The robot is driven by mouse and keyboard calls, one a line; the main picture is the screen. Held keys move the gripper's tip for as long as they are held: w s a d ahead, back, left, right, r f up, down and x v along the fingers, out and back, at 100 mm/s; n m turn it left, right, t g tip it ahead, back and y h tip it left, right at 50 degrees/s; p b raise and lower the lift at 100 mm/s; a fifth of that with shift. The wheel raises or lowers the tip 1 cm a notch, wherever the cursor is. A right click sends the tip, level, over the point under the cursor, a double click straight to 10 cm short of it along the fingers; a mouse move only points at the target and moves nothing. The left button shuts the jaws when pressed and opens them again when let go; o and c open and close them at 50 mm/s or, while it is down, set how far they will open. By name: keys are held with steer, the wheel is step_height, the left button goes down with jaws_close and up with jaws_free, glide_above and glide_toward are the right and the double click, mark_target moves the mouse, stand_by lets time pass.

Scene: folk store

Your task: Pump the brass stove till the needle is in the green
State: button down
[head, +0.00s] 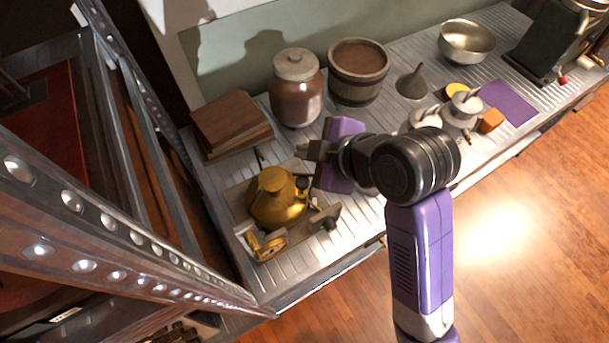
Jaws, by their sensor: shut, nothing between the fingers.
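The brass stove (272,202) is a squat, rounded tank on a board at the left end of the ribbed metal counter. A small brass round part (268,246) lies at its front, and a dark knob or block (326,220) sits at its right. No needle or green zone can be made out at this size. My gripper (303,152) is shut and empty. It points left, just above and right of the stove in the picture, and appears apart from it. My wrist hides part of the counter behind it.
Behind the stove are stacked brown books (232,122), a lidded brown jar (297,90) and a wooden tub (358,72). A funnel (413,82), metal bowl (466,42) and purple cloth (508,103) are to the right. A riveted metal beam (120,262) crosses the left foreground.

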mark_target(298, 174)
steer(key=shift+f, duration=0.2)
step_height(298, 174, down, 8)
steer(key=b, duration=0.7)
steer(key=shift+f+b, duration=0.25)
steer(key=shift+b, duration=0.1)
stand_by(1.7)
steer(key=shift+f, duration=0.4)
